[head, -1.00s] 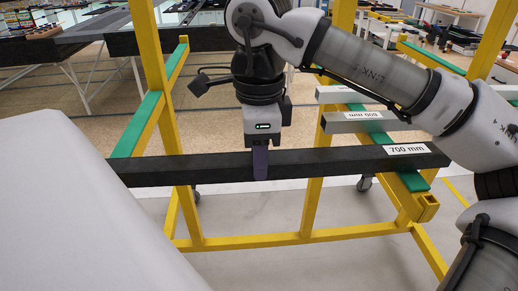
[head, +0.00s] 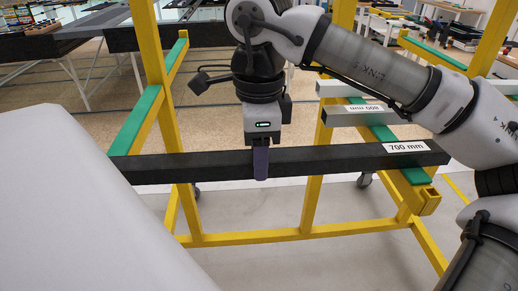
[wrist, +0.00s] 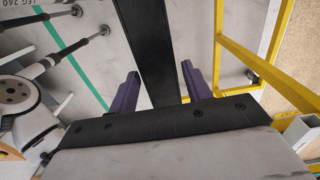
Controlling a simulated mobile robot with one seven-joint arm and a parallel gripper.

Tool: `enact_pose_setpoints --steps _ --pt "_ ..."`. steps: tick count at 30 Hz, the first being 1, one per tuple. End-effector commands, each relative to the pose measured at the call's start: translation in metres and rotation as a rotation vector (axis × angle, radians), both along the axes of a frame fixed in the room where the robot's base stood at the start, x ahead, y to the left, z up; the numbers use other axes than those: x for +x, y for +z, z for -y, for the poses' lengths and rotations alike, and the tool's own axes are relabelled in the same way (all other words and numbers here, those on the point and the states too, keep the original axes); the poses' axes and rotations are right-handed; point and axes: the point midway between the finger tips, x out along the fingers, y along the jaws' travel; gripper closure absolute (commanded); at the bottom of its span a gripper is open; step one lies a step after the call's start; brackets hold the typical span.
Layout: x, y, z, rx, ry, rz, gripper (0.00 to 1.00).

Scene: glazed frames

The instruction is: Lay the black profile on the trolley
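The black profile (head: 310,162), a long bar with a white "700 mm" label, lies level across the yellow frame on wheels (head: 300,237). Its right part appears to rest on a green-topped arm (head: 413,178) and its left part near another green-topped arm (head: 137,122). My gripper (head: 261,165) points down at the bar's middle, with one purple finger in front of it. In the wrist view, the profile (wrist: 150,45) runs between the two fingers of my gripper (wrist: 160,90), with a gap on each side. The gripper is open around it. The bar's far left end is hidden.
Grey profiles (head: 345,118) lie on the right-hand arms behind the black one, one with an upside-down label. Yellow uprights (head: 152,45) stand close on both sides of my arm. Tables (head: 75,45) stand farther back.

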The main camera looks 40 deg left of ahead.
Motion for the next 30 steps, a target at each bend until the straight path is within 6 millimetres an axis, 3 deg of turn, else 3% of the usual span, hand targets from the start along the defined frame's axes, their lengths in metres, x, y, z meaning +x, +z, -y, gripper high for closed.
enact_pose_setpoints --steps 3,14,17,30 --pt "0.000 0.000 0.000 0.000 0.000 0.000 0.39" --pt "0.000 0.006 0.000 -0.001 -0.001 0.001 0.39" --pt "0.000 0.020 -0.001 -0.001 -0.002 0.002 0.39" --pt "0.000 0.118 0.000 0.000 -0.003 0.003 0.39"
